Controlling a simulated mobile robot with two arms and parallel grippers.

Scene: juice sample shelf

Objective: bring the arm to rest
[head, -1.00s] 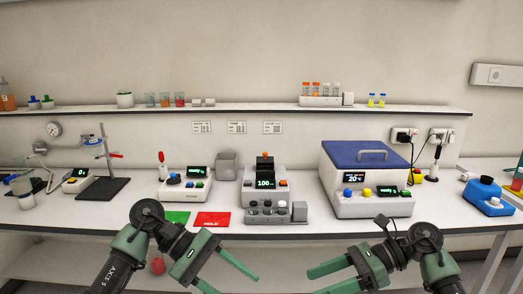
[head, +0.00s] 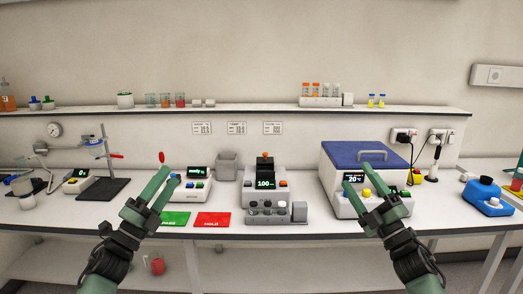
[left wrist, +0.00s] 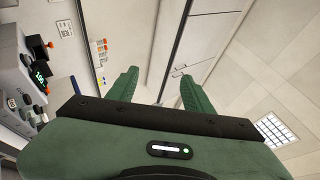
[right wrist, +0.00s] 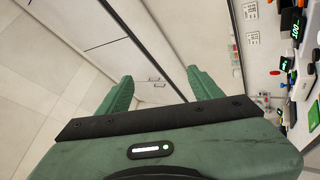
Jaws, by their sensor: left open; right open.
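My left gripper (head: 166,180) is raised in front of the bench at the left of the head view, fingers pointing up, open and empty. It partly hides a small white device (head: 197,184) with a green display. My right gripper (head: 359,189) is raised at the right, also open and empty, in front of the blue-lidded box (head: 368,158), whose front it partly covers. In the left wrist view both fingers (left wrist: 158,92) stand apart with nothing between them. In the right wrist view the fingers (right wrist: 160,90) are likewise apart and empty.
A grey block device (head: 265,184) with vials stands between the grippers. Green (head: 174,219) and red (head: 212,219) mats lie at the bench's front edge. A shelf (head: 230,108) with beakers and a vial rack runs along the wall. The air between the arms is clear.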

